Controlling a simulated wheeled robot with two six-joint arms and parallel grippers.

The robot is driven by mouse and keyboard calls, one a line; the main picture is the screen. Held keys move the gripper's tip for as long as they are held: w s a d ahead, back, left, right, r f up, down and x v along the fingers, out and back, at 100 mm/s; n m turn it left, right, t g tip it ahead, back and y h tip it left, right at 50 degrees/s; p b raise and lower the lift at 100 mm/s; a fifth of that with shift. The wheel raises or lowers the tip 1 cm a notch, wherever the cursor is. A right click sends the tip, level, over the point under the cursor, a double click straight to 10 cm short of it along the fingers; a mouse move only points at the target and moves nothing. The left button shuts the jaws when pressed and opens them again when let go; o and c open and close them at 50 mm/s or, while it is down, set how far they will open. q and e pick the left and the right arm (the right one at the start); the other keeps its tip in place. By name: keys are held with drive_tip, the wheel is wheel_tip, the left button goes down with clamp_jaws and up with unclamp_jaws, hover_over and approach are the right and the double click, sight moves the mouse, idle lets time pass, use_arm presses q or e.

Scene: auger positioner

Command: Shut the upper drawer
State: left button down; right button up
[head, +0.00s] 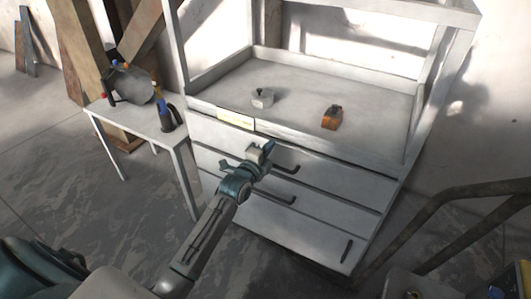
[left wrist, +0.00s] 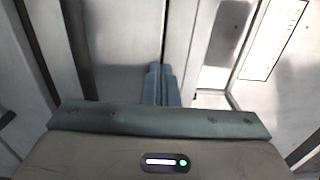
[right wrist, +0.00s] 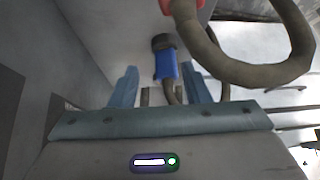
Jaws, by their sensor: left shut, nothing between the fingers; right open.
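The upper drawer (head: 345,179) is the top front in the white cabinet, below the worktop edge, with a dark bar handle (head: 285,169). I cannot tell from the head view how far it stands out. My left gripper (head: 268,148) is shut and empty, at the drawer's front near the handle's left end. In the left wrist view its closed fingertips (left wrist: 161,70) point at a pale panel; contact is not clear. My right gripper (right wrist: 155,85) is open in the right wrist view, around nothing visibly held; a blue cylinder with a black collar (right wrist: 166,66) lies beyond its fingers.
A grey block (head: 262,99) and an orange-brown block (head: 331,118) sit on the worktop. Lower drawers (head: 300,232) look closed. A side table (head: 135,121) with tools stands left. A dark handrail (head: 440,220) is at right. A thick hose (right wrist: 250,78) loops near my right gripper.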

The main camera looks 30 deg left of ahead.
use_arm(q)
drive_tip(key=s, duration=1)
drive_tip(key=shift+s+a+f+p, duration=0.2)
drive_tip(key=shift+s+f+p, duration=0.15)
drive_tip(key=shift+p, duration=0.1)
use_arm(e)
drive_tip(key=shift+s+d+r+g, duration=0.25)
drive_tip(key=shift+d+r+g, duration=0.15)
drive_tip(key=shift+r, duration=0.2)
drive_tip(key=shift+f, duration=0.1)
